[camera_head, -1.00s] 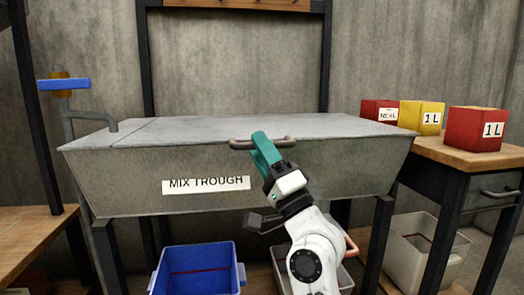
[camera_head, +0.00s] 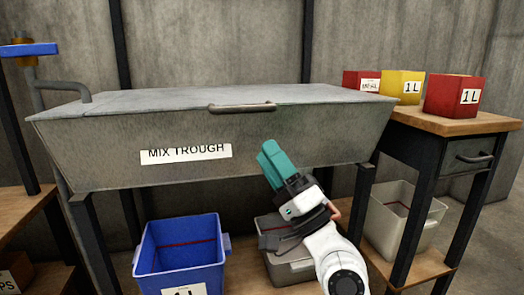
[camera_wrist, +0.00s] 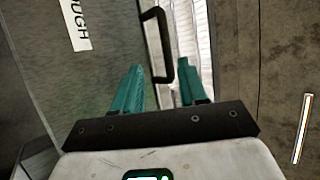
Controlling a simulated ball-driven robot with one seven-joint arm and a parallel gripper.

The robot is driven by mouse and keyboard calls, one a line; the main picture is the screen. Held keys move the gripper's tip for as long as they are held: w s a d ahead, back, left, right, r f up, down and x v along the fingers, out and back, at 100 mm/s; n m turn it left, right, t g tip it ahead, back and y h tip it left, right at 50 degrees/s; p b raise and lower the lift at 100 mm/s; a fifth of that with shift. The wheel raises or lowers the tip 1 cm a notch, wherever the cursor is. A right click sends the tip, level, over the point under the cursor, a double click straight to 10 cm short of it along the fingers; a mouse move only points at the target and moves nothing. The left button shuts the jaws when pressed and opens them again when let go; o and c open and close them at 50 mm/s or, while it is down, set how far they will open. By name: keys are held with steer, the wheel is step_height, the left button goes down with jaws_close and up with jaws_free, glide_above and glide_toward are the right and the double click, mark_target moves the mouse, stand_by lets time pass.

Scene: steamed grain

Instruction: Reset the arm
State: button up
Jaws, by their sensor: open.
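My gripper (camera_head: 270,150) has teal fingers and is in front of the mix trough (camera_head: 75,140), below and to the right of the lid handle (camera_head: 243,107). In the wrist view my gripper (camera_wrist: 160,80) shows its two fingers apart with nothing between them. The dark handle (camera_wrist: 157,45) shows beyond the fingertips, apart from them. The trough's grey lid (camera_head: 200,98) lies flat and closed. The inside of the trough is hidden.
A blue bin (camera_head: 182,255) and a grey bin (camera_head: 290,265) stand below the trough. On the right, a wooden table (camera_head: 440,122) bears two red boxes (camera_head: 450,95) and a yellow box (camera_head: 402,85). A pale bin (camera_head: 395,215) stands beneath it. A tap (camera_head: 70,88) is at left.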

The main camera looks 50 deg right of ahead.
steer(key=shift+s+f, duration=0.1)
stand_by(0.6)
steer(key=w+a+f+n+g+y+p, duration=0.1)
steer(key=a+f+n+g+y, duration=0.35)
steer(key=f, duration=1.05)
steer(key=a+f+n+g+y+p, duration=0.1)
steer(key=a+f+n+g, duration=0.55)
steer(key=f, duration=0.75)
steer(key=s+a+f+n+g+h+p, duration=0.1)
steer(key=s+f+n+g+h, duration=0.1)
steer(key=s+f+g, duration=0.75)
steer(key=s+f+n+g+h, duration=0.1)
steer(key=s+f+g, duration=0.45)
steer(key=s, duration=0.65)
step_height(320, 180, up, 37)
steer(key=p, duration=3.8)
steer(key=shift+t, duration=0.3)
